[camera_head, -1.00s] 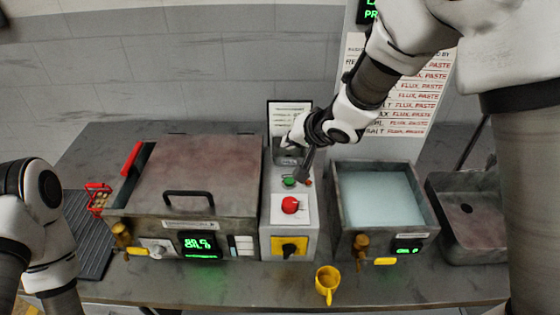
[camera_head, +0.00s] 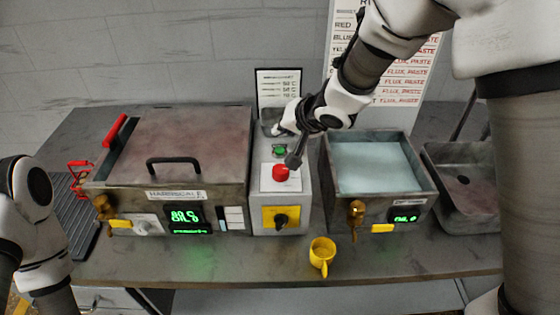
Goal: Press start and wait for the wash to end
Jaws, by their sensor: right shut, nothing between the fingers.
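The control box (camera_head: 300,212) stands between the two tanks. It carries a green button (camera_head: 279,150), a red mushroom button (camera_head: 281,173) and a black rotary switch (camera_head: 281,218) on a yellow plate. My right gripper (camera_head: 293,161) is shut and empty, its tip pointing down just right of the green button and close above the red one; I cannot tell whether it touches either. The lidded tank (camera_head: 205,140) at left is closed, with a green lit display (camera_head: 187,218). My left arm shows at the left edge, but its gripper is out of view.
An open tank (camera_head: 375,165) of pale liquid, with its own small display (camera_head: 405,219), stands right of the box. A sink (camera_head: 465,190) is further right. A yellow mug (camera_head: 321,255) stands near the bench front. A red-handled basket (camera_head: 80,180) sits at left.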

